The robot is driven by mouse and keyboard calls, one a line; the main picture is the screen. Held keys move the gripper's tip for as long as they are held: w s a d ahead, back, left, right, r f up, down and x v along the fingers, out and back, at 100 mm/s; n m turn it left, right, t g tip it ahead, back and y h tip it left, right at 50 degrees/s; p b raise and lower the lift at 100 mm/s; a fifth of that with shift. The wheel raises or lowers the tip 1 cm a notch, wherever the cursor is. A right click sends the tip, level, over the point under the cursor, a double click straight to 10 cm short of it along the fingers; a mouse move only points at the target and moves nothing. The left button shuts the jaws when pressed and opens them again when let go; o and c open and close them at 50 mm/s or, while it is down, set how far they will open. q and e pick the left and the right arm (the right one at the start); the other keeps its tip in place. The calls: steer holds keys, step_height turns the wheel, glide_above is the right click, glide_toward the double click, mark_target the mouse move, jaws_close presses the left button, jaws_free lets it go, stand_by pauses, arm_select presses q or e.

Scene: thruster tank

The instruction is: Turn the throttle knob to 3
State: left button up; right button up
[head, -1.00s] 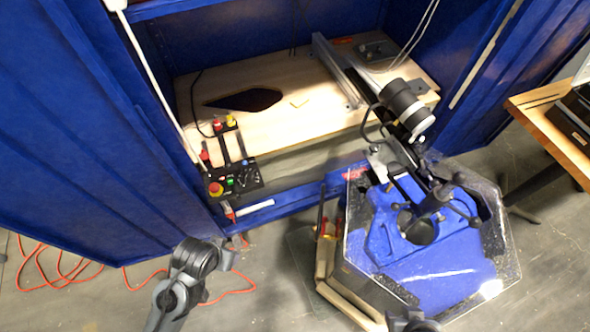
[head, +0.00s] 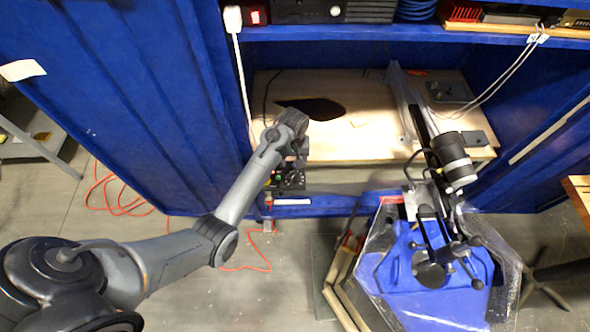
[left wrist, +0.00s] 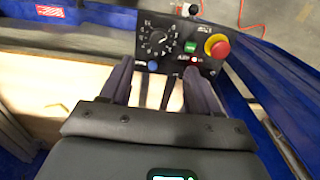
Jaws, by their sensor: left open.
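The black control panel (head: 290,183) is at the front edge of the wooden bench, partly hidden by my left gripper (head: 298,152). In the left wrist view the panel (left wrist: 176,22) shows the throttle knob (left wrist: 158,41), a black dial ringed by white marks. Its numbers and setting are too small to read. A green button (left wrist: 190,47), a red emergency stop (left wrist: 217,46) and a blue button (left wrist: 152,66) are on the same panel. My left gripper (left wrist: 158,80) is open and empty, its fingers pointing toward the panel, below the knob in that view. My right gripper is out of view.
Blue cabinet walls enclose the wooden bench (head: 365,140). A thruster tank with a blue top (head: 430,305) and a black-and-silver cylinder (head: 454,158) stands to the right. An orange cable (head: 105,190) lies on the floor at left.

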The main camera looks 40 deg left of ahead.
mark_target(294, 175)
arm_select(q)
steer(key=shift+w+f+b, duration=0.15)
steer(key=shift+f+b, duration=1)
steer(key=shift+f, duration=4.05)
steer(key=shift+c, duration=0.2)
steer(key=c, duration=1)
